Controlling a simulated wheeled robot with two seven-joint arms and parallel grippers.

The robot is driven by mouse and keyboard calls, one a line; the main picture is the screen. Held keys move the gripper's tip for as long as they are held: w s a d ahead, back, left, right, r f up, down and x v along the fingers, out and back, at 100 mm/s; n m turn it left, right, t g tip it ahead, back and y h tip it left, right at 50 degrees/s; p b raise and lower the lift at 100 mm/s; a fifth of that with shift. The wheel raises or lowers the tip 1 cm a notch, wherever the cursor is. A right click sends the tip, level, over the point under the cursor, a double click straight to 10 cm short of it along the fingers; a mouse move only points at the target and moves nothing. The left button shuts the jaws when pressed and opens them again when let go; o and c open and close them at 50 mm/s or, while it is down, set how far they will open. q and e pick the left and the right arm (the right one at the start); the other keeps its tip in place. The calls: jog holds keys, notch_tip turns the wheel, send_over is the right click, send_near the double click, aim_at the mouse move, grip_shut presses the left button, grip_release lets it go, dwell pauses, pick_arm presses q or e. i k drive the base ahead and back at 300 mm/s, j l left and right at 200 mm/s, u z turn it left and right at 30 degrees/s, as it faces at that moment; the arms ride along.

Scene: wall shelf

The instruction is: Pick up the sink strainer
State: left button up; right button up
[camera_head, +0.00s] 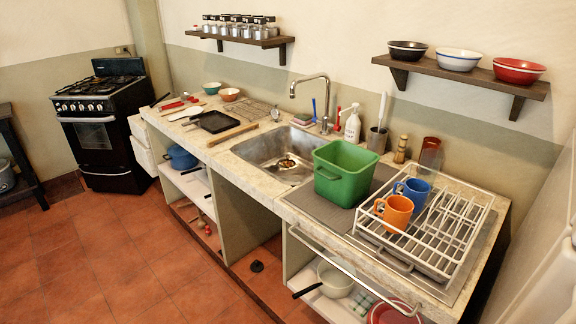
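In the head view, a small round metallic piece that looks like the sink strainer (287,163) lies at the bottom of the steel sink (256,150), around the drain. It is small and shows brownish reflections, so I cannot tell whether it sits in the drain or is the drain itself. The green tub (343,172) stands by the sink's right side and hides part of that edge. Neither of my grippers is in view.
A tall faucet (312,92) rises behind the sink. A white spray bottle (352,124) stands behind the tub. A dish rack (436,232) with a blue mug (413,190) and an orange mug (394,210) is at the right. A small black object (257,266) lies below the counter.

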aim_at(287, 163)
jog(key=z, duration=0.85)
jog(key=i+j+z, duration=0.1)
jog(key=j+z, duration=1.45)
jog(key=j, duration=0.45)
jog(key=k+j+z, duration=0.15)
jog(key=j, duration=0.35)
jog(key=k+j, duration=0.1)
jog(key=j, duration=0.35)
jog(key=j+z, duration=0.15)
jog(key=j, duration=0.3)
jog(key=k+j, duration=0.2)
jog(key=j, duration=0.25)
jog(key=k+j+z, duration=0.15)
jog(key=j, duration=0.7)
